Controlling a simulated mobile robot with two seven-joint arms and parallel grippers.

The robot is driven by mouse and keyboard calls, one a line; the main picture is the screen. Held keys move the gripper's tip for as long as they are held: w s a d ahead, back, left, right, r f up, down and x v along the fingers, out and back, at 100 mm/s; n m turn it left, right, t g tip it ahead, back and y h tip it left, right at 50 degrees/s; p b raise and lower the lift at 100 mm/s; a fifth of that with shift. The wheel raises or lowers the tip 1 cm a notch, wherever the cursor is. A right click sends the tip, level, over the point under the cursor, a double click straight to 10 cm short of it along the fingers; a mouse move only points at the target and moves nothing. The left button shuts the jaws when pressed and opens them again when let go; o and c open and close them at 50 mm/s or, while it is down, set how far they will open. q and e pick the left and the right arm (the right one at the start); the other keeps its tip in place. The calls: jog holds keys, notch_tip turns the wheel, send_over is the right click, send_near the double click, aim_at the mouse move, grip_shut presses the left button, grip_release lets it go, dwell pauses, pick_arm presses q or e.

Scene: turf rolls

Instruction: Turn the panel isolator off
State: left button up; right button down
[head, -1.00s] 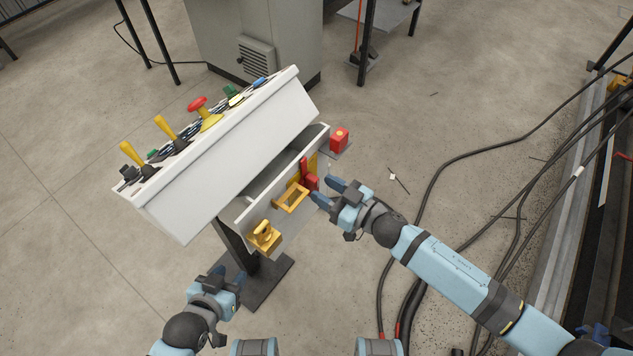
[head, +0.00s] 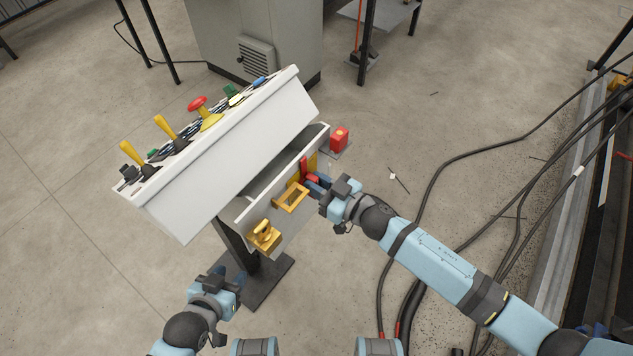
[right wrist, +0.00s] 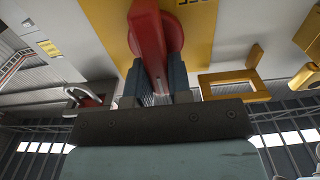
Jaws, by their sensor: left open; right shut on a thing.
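The panel isolator is a red rotary handle (head: 309,173) on a yellow plate, on the side of the white control desk (head: 236,140). In the right wrist view the red handle (right wrist: 150,45) points toward my gripper, with a round red base behind it on the yellow plate (right wrist: 200,35). My right gripper (head: 318,183) is at the handle. Its two fingers (right wrist: 154,82) stand on either side of the handle's end and are shut on it. My left gripper (head: 226,281) is open and empty, low beside the desk's post.
A yellow frame (head: 291,197) and a yellow padlock-like block (head: 264,236) sit left of the handle on the desk's side. A red box (head: 339,139) is to its right. The desk top carries yellow levers and a red mushroom button (head: 198,104). Black cables (head: 430,200) lie on the floor at right.

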jog(key=shift+n, duration=0.3)
jog(key=n, duration=0.2)
jog(key=shift+s+a+n+p, duration=0.2)
jog(key=shift+n+p, duration=0.1)
jog(key=shift+n, duration=0.1)
jog(key=shift+s+a+f+n+b, duration=0.2)
jog(key=shift+f+n+b, duration=0.25)
jog(key=shift+n, duration=1.95)
jog(key=shift+s+a+f+n+b, duration=0.1)
jog(key=shift+s+f+n+b, duration=0.3)
jog(key=shift+n, duration=2)
jog(key=shift+a+f+n+b, duration=0.15)
jog(key=shift+n+b, duration=0.45)
jog(key=shift+n, duration=1.8)
jog(key=shift+d, duration=0.1)
jog(key=c, duration=1)
grip_release()
jog(key=shift+c, duration=0.2)
